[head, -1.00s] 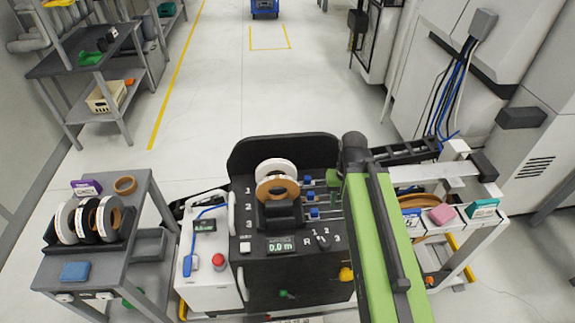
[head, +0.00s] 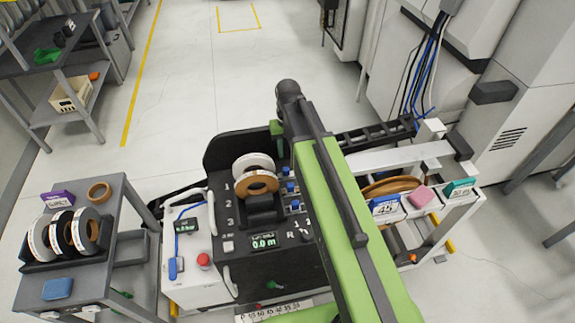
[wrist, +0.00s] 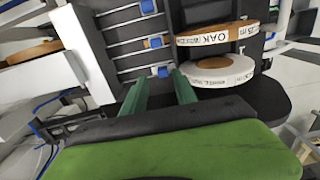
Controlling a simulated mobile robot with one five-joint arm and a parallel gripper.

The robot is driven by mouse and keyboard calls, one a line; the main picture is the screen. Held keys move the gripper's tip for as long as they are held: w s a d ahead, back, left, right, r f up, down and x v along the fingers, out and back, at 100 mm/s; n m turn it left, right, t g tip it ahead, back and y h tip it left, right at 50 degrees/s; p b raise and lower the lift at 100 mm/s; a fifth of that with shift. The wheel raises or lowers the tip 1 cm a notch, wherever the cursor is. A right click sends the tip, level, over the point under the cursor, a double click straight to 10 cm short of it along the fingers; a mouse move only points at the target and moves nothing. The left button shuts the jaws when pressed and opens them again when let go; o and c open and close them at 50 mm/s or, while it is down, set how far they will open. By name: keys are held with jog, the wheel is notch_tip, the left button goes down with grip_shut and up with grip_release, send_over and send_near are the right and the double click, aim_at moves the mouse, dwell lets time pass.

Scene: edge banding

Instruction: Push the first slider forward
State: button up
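The three sliders are blue knobs on thin metal rails on the black machine (head: 215,158). The first slider (head: 286,171) is the farthest in the head view; the second (head: 291,187) and third (head: 296,205) lie nearer. In the wrist view the first slider (wrist: 160,71) is the nearest knob, just beyond and between my green fingertips. My gripper (wrist: 160,82) is open, its two fingers apart with nothing held. In the head view my gripper (head: 277,128) is at the machine's far edge, partly hidden by my arm. Contact with the slider cannot be told.
A white roll (head: 262,162) and a brown OAK roll (head: 257,183) stand left of the sliders, close to my fingers. A grey cart (head: 110,215) with tape rolls stands at left. A white frame (head: 400,157) with small boxes extends right. Floor beyond the machine is clear.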

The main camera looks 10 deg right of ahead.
jog(key=r, duration=0.1)
send_over(286, 169)
notch_tip(286, 169, down, 17)
jog(key=b, duration=1.7)
jog(key=shift+f, duration=0.15)
grip_shut()
